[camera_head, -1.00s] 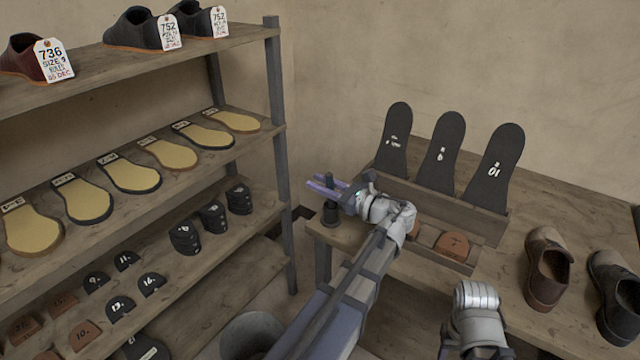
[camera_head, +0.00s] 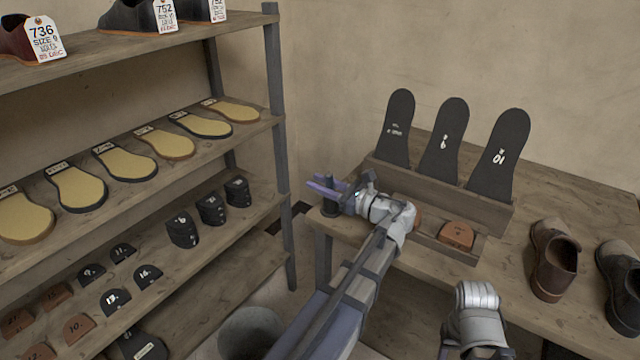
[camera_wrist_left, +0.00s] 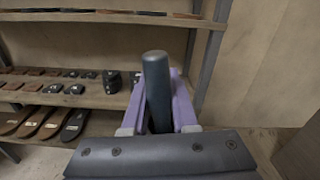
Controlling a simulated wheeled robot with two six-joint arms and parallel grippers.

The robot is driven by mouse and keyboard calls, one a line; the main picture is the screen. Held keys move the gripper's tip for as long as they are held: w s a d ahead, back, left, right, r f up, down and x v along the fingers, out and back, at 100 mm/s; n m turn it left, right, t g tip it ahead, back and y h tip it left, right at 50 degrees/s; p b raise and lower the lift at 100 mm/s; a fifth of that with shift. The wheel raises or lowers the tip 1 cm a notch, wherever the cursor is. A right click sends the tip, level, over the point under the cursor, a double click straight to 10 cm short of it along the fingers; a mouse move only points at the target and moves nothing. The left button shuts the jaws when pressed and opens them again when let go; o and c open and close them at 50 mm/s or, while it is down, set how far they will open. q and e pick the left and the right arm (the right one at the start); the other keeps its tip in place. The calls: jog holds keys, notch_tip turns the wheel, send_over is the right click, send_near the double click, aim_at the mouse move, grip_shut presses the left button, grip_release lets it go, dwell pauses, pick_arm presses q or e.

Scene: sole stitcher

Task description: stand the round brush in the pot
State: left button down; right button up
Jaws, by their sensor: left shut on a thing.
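The lower end of the brush is hidden in the wrist view.
The bench (camera_head: 510,235) carries a wooden rack (camera_head: 440,192) with several black sole shapes, a tray with brown heel pieces (camera_head: 457,235), and brown shoes (camera_head: 553,262). Shelves (camera_head: 235,140) stand left across a narrow gap. A grey bin (camera_head: 250,330) is on the floor.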

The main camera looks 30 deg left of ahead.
pick_arm(q)
jog(key=c, duration=0.6)
grip_release()
jog(key=shift+s+d, duration=0.15)
jog(key=shift+d, duration=1.8)
jog(key=shift+s+d, duration=0.15)
jog(key=shift+d, duration=1.8)
jog(key=shift+r, duration=0.1)
notch_tip(320, 180, up, 9)
jog(key=p, duration=0.9)
